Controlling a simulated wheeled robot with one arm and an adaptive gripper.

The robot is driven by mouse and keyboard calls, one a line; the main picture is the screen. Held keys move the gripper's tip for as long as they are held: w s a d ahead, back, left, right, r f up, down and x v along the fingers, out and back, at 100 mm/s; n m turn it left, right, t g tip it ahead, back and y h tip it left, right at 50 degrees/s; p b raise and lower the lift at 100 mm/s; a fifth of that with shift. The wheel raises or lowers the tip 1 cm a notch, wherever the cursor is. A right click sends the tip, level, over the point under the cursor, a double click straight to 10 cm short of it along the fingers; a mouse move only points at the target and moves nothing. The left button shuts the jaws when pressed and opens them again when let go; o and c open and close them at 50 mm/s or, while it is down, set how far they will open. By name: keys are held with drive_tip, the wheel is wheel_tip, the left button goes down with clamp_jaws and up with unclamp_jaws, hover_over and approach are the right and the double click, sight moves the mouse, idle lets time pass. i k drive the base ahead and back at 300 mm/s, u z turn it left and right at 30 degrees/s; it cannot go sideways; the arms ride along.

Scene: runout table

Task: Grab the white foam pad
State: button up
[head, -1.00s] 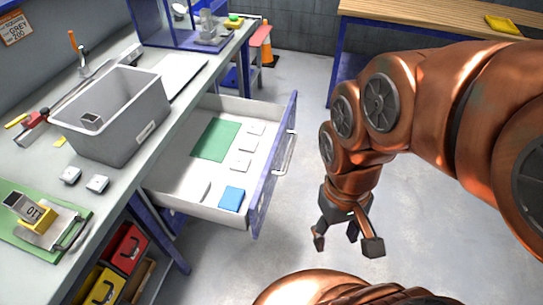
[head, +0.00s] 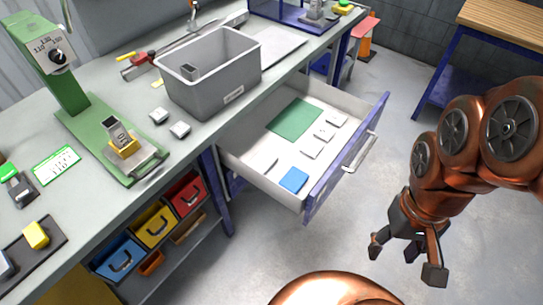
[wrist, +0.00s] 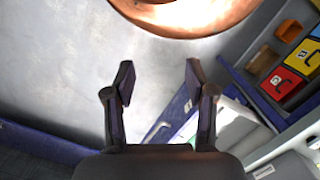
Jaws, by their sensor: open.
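An open drawer (head: 312,201) under the workbench holds several small white pads, one of them a white pad (head: 311,148) in the row near its right side. Another white piece (head: 264,163) lies by the drawer's near left wall, beside a blue pad (head: 293,180). I cannot tell which white piece is the foam one. My gripper (head: 407,257) is open and empty, over the floor to the right of the drawer and apart from it. Its two fingers also show in the wrist view (wrist: 159,80), with nothing between them.
A green sheet (head: 295,118) lies in the drawer. On the bench stand a grey bin (head: 205,95), two small white blocks and a green test stand (head: 75,85). Colored bins (head: 154,226) sit on the shelf below. A wooden-topped table (head: 505,30) is at the right. Floor around my gripper is clear.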

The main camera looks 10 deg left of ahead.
sight(265, 161)
drive_tip(key=z, duration=1.35)
drive_tip(key=i, duration=2.4)
drive_tip(key=u, duration=4.7)
